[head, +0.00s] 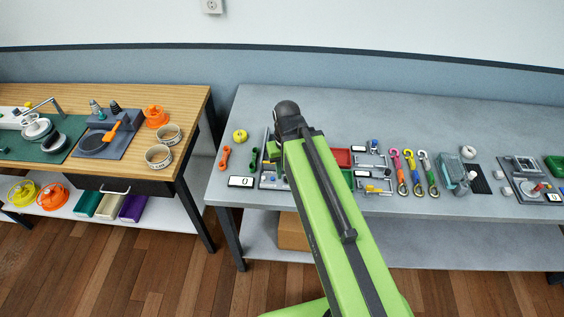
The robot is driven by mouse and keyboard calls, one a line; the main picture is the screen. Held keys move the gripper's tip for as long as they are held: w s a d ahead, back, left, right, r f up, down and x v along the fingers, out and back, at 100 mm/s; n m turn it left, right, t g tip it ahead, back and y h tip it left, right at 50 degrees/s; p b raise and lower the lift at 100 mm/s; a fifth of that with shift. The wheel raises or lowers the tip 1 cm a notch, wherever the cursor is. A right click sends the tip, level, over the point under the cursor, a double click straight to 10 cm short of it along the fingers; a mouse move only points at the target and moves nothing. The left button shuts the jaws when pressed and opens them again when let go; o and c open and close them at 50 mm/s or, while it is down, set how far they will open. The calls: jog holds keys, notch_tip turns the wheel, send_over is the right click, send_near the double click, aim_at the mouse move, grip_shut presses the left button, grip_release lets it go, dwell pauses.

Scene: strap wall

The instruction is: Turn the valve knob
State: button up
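I cannot tell for certain which item is the valve knob. A small round yellow piece (240,136) sits at the left back of the grey table. An orange round piece (155,115) stands at the back right of the wooden table. A small red-topped part (540,187) sits on a grey fixture at the far right of the grey table. My green arm reaches up over the grey table to a dark joint. My gripper does not show, so its state and its distance to these pieces cannot be seen. The arm hides the middle of the grey table.
The grey table (310,102) holds several small fixtures and coloured straps (408,170) along its front; its back strip is clear. The wooden table (190,100) stands to the left across a narrow gap. Wooden floor (120,270) is free in front.

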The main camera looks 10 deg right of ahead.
jog(key=w+d+r+m+y+p, duration=0.55)
jog(key=d+r+m, duration=0.3)
jog(key=m, duration=0.85)
jog(key=shift+g+h, duration=0.3)
jog(key=shift+h, duration=0.25)
jog(key=b+x, duration=1)
jog(key=x, duration=0.1)
jog(key=b+x, duration=0.4)
jog(key=x, duration=0.2)
jog(key=shift+s+d+b, duration=0.1)
jog(key=shift+s+b, duration=0.15)
jog(key=shift+b, duration=0.15)
grip_shut()
